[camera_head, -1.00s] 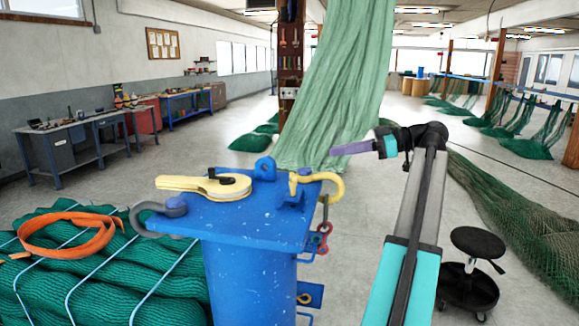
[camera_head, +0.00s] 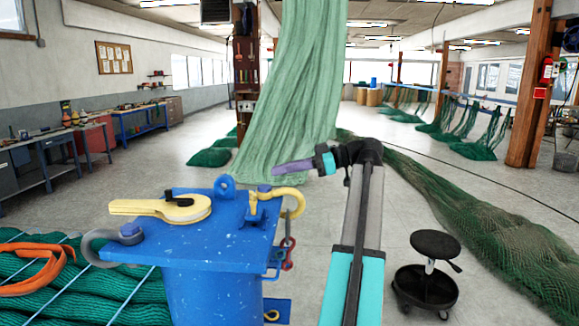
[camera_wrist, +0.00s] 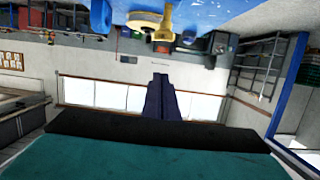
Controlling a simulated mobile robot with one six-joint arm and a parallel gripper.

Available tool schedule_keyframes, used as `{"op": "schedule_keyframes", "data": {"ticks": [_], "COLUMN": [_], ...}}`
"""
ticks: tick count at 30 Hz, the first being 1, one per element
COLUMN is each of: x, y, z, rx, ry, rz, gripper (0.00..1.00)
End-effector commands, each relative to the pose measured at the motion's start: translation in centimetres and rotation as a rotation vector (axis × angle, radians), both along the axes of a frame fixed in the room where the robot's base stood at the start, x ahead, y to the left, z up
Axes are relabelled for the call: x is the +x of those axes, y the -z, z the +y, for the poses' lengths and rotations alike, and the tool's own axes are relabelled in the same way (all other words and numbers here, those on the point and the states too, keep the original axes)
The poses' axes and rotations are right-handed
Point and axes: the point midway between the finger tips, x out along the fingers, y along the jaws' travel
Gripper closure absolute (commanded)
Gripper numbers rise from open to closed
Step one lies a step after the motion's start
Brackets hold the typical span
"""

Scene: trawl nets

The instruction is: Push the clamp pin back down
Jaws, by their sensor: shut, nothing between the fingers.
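A blue post with a flat square top plate (camera_head: 225,235) stands in front of me. On it lies a yellow flat lever (camera_head: 160,208) with a black knob (camera_head: 179,201). A yellow curved hook (camera_head: 292,200) with an upright yellow stub (camera_head: 254,200) sits at the plate's right side. I cannot tell for sure which piece is the clamp pin. My gripper (camera_head: 276,170), with purple fingers, is shut and empty, apparently above and behind the hook and apart from it. In the wrist view the shut fingers (camera_wrist: 160,80) point toward the windows; the yellow hook (camera_wrist: 165,25) hangs inverted above them.
A grey shackle (camera_head: 110,245) is on the plate's left corner and a blue lug (camera_head: 224,187) at its back. Red chain links (camera_head: 289,255) hang at the right. A green net pile with an orange strap (camera_head: 35,265) lies left. A black stool (camera_head: 430,275) stands right.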

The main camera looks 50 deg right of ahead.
Motion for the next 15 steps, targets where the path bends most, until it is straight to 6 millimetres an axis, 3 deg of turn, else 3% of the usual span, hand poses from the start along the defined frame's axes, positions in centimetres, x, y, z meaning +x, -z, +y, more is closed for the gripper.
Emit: {"op": "schedule_keyframes", "data": {"ticks": [12,15], "x": [5.0,5.1], "y": [1.2,2.3], "z": [3.3,3.3], "rx": [0.0,0.002], "ry": [-0.003,0.0], "rz": [0.001,0.003], "gripper": [1.0,1.0]}}
